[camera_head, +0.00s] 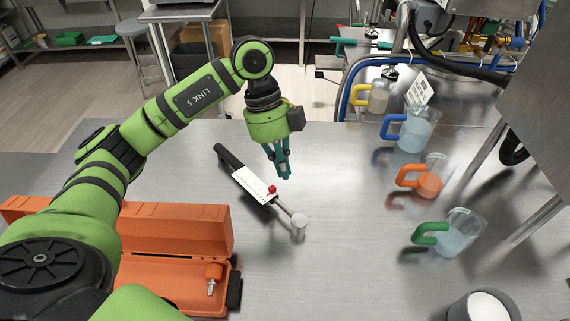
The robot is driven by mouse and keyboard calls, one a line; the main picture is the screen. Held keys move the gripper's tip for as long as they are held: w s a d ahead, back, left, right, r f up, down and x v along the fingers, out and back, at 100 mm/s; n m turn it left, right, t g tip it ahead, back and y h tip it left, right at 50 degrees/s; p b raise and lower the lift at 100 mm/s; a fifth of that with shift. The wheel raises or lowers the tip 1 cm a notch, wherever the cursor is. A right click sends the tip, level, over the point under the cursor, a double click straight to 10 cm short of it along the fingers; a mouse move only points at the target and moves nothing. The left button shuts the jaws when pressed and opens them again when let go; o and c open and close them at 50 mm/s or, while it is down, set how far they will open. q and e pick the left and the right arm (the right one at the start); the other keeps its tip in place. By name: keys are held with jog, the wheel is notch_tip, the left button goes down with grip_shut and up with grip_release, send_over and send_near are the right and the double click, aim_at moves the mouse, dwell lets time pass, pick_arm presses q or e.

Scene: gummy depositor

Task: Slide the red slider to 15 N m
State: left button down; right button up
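A torque wrench with a black handle (229,157) and a white scale plate (253,185) lies slantwise on the steel table. Its head end (299,222) points toward the front right. The small red slider (272,189) sits at the scale's lower right part; the scale marks are too small to read. My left gripper (285,178) hangs fingers down just above and right of the slider, seemingly apart from it. Its teal fingers look close together, but whether they are shut is unclear. My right gripper is not in view.
An open orange toolbox (170,238) with an orange-handled tool (212,278) stands at front left. Jugs with yellow (378,97), blue (413,130), orange (428,180) and green (455,235) handles line the right. A grey cup (484,306) stands at front right. The table's middle front is clear.

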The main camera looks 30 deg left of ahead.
aim_at(272, 189)
pick_arm(q)
jog(key=p+x, duration=0.2)
jog(key=x, duration=0.6)
jog(key=shift+s+f, duration=0.1)
jog(key=shift+f, duration=0.05)
jog(key=shift+w+a+p, duration=0.25)
jog(key=shift+a+p, duration=0.1)
jog(key=shift+a, duration=0.25)
jog(key=shift+w+a+p, duration=0.2)
jog(key=shift+a+p, duration=0.15)
jog(key=shift+a, duration=0.25)
jog(key=shift+w+a, duration=0.15)
jog(key=shift+a, duration=0.4)
jog(key=shift+w, duration=0.1)
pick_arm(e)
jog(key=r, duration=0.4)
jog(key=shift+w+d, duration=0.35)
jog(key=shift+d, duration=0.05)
pick_arm(q)
jog(key=shift+a, duration=0.1)
